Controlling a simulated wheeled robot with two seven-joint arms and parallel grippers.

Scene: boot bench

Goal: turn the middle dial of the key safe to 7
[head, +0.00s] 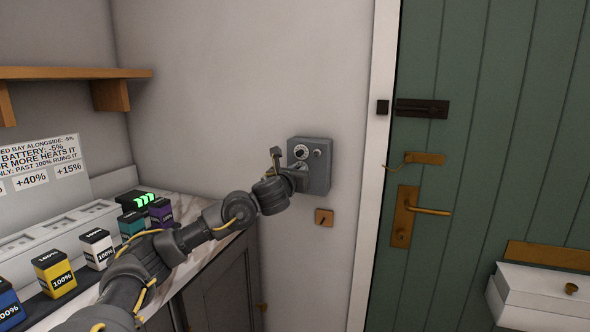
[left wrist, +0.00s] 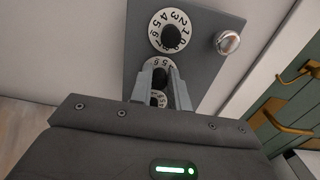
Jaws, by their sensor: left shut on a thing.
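The grey key safe (head: 321,178) hangs on the pale wall left of the green door. Its white top dial (head: 301,152) has a black knob and shows in the left wrist view too (left wrist: 170,32). A round metal knob (left wrist: 227,42) sits right of that dial. My left gripper (head: 301,174) is at the front of the safe, below the top dial. In the left wrist view its fingers (left wrist: 160,74) are closed around the middle dial's (left wrist: 157,63) black knob. The fingers hide much of that dial, so its setting is unclear. Part of a lower dial shows between them. My right gripper is out of view.
A small wooden keyhole plate (head: 324,217) is below the safe. The green door (head: 476,150) has a brass handle (head: 430,210) and a dark bolt (head: 421,108). A counter at the left carries several battery blocks, including a yellow one (head: 54,273). A wooden shelf (head: 75,73) is above.

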